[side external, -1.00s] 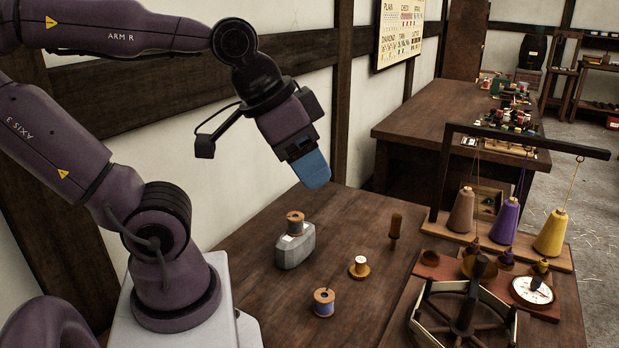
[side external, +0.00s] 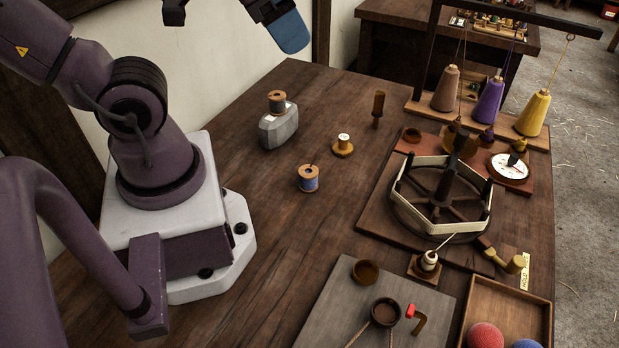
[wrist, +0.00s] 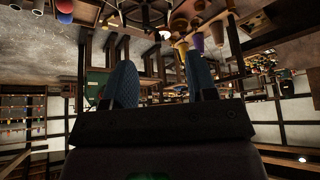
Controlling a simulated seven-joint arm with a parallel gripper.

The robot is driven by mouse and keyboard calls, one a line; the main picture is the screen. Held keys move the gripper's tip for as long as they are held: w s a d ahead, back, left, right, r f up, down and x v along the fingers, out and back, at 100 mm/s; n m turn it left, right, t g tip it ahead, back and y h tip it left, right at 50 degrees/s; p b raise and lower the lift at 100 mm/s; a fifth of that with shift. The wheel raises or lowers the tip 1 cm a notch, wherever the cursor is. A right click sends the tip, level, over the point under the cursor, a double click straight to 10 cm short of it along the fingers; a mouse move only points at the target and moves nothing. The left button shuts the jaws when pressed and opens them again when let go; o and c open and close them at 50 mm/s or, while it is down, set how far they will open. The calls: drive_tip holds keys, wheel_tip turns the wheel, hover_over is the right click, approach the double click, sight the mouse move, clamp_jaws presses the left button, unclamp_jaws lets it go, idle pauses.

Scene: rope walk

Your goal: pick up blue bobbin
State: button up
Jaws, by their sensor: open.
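The blue bobbin (side external: 308,182), a wooden spool with blue thread, stands upright on the brown table in the side view. My gripper (side external: 291,36), with blue fingers, is at the top of that view, raised well above the table and far from the bobbin. In the wrist view my gripper (wrist: 160,82) has its two fingers spread apart with nothing between them. I cannot make out the blue bobbin in the wrist view.
Table left of the bobbin is clear.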

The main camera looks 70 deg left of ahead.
drive_tip(key=o, duration=0.4)
drive_tip(key=shift+c, duration=0.2)
